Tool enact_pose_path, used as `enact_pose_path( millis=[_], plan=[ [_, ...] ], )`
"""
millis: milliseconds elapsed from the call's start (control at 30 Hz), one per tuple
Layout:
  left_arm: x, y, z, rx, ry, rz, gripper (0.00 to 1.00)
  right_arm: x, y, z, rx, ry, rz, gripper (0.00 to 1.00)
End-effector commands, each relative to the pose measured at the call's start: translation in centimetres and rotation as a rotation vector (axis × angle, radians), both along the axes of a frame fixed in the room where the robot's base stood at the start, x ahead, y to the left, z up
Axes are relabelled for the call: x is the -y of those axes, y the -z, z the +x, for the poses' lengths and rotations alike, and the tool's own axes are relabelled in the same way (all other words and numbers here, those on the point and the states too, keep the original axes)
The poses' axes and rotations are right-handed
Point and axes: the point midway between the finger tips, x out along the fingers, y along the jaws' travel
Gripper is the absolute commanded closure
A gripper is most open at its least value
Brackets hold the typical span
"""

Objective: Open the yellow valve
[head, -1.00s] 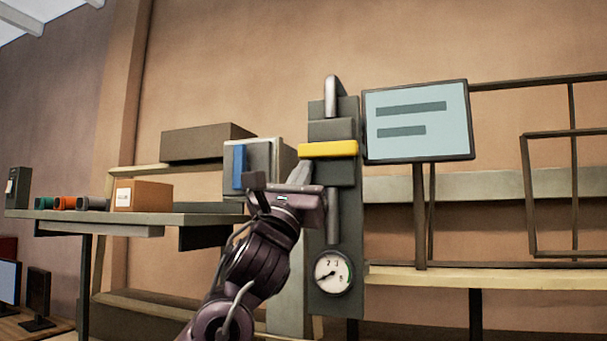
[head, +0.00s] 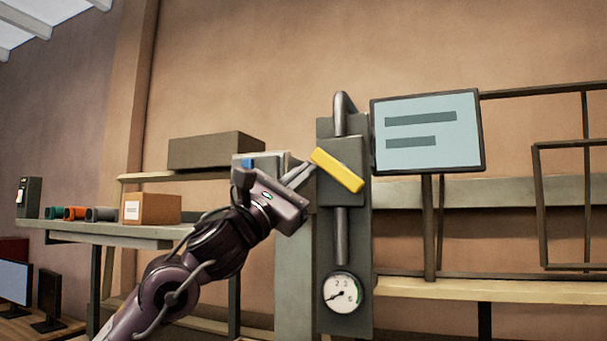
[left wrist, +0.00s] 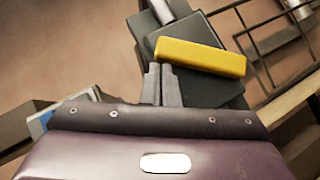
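The yellow valve (head: 337,170) is a bar-shaped handle on a dark grey valve body. In the head view it is tilted, upper left to lower right. My left gripper (head: 301,174) reaches in from the left, its fingertips at the handle's upper-left end. In the left wrist view the yellow valve (left wrist: 200,58) lies just beyond the fingertips of my left gripper (left wrist: 161,68). The fingers are close together with nothing seen between them. I cannot tell whether they touch the handle. My right gripper is not in view.
A round gauge (head: 341,293) sits below the valve on the same panel, by a vertical pipe (head: 341,235). A screen (head: 428,131) on a post stands close to the right.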

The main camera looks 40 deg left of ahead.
Motion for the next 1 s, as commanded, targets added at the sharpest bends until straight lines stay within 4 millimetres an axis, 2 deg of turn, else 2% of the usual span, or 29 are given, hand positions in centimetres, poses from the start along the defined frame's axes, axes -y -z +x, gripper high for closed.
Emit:
enact_pose_path(
  millis=[33, 500, 1000],
  plan=[
    [-0.1, -0.6, -0.1, 0.002, 0.0, -0.002, 1.0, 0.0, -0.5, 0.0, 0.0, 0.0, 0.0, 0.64],
    [0.2, -3.1, 0.0, 0.004, -0.001, -0.004, 1.0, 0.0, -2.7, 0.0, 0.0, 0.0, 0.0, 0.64],
    [0.9, -4.5, 0.2, 0.002, 0.001, -0.004, 1.0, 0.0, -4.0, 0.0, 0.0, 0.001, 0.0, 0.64]
  ],
)
